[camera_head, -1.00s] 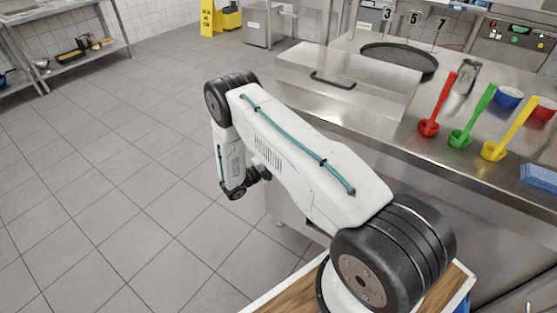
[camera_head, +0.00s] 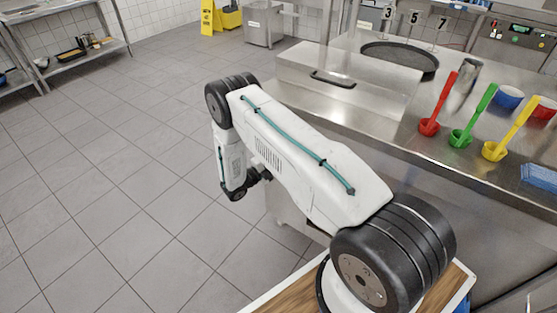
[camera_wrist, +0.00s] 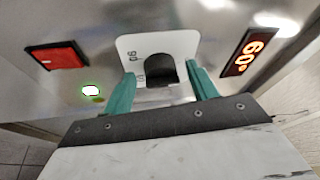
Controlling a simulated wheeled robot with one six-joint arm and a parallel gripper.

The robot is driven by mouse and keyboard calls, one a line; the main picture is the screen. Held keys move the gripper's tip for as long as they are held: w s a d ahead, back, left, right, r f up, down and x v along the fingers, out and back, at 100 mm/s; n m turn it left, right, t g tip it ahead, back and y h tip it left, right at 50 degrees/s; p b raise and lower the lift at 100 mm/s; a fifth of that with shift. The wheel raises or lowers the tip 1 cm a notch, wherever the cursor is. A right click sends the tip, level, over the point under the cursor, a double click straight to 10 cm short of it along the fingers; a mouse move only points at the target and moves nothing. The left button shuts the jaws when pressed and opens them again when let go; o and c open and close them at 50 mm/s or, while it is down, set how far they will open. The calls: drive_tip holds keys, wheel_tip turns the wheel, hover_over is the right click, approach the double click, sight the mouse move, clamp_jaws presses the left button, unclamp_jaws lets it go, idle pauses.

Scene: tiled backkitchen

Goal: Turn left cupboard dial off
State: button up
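In the wrist view, a black dial knob (camera_wrist: 161,70) sits on a white plate (camera_wrist: 130,46) with printed marks, including a 90. The plate is on a metal panel. My gripper (camera_wrist: 163,88) shows as two teal fingers, one to each side of the knob, with a visible gap between them. The fingers are open and nothing is clearly held; whether a fingertip touches the plate or knob I cannot tell. In the head view my gripper and the dial are hidden.
Beside the dial are a red rectangular switch (camera_wrist: 57,56), a lit green lamp (camera_wrist: 91,91) and a red-lit display reading 60° (camera_wrist: 248,52). In the head view, a metal counter (camera_head: 310,108) holds red, green and yellow ladles. Tiled floor (camera_head: 110,190) at left is clear.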

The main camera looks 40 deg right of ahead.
drive_tip(key=a+f, duration=0.1)
drive_tip(key=a, duration=0.6)
drive_tip(key=shift+a, duration=0.4)
drive_tip(key=shift+s, duration=0.1)
